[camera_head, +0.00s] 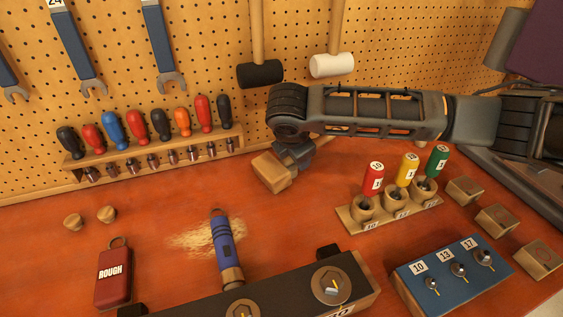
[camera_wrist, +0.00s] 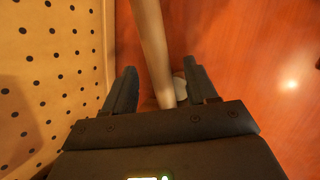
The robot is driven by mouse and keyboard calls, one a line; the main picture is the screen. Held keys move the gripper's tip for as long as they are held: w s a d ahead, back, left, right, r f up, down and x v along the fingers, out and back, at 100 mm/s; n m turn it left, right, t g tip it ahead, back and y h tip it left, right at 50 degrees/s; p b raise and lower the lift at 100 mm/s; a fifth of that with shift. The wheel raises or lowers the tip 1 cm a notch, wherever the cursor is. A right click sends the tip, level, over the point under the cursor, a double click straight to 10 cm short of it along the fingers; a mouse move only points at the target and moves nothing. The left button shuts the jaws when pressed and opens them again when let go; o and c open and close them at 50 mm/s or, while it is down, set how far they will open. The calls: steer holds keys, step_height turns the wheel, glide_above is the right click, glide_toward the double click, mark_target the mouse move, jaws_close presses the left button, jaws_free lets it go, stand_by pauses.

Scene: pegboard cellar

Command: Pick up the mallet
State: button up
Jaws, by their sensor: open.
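A mallet lies on the red bench near the pegboard, its blocky tan wooden head (camera_head: 272,172) showing at the lower left of my gripper (camera_head: 292,154). Much of its handle is hidden behind my arm in the head view. In the wrist view a pale wooden handle (camera_wrist: 151,45) runs from the top edge down between the two dark fingers of my gripper (camera_wrist: 158,82). The fingers are apart, one on each side of it, with gaps visible. Two other mallets hang on the pegboard, one with a black head (camera_head: 260,73) and one with a white head (camera_head: 331,65).
A rack of screwdrivers (camera_head: 155,155) stands against the pegboard at left. A holder with red, yellow and green-handled tools (camera_head: 390,208) and a blue switch box (camera_head: 452,274) are at right. A blue flashlight-like tool (camera_head: 227,248) lies in front. Bench left of the mallet head is clear.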

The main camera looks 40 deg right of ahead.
steer(key=shift+w+d+f, duration=0.1)
steer(key=shift+d+f, duration=0.05)
steer(key=shift+f, duration=0.2)
steer(key=shift+c, duration=0.2)
jaws_close()
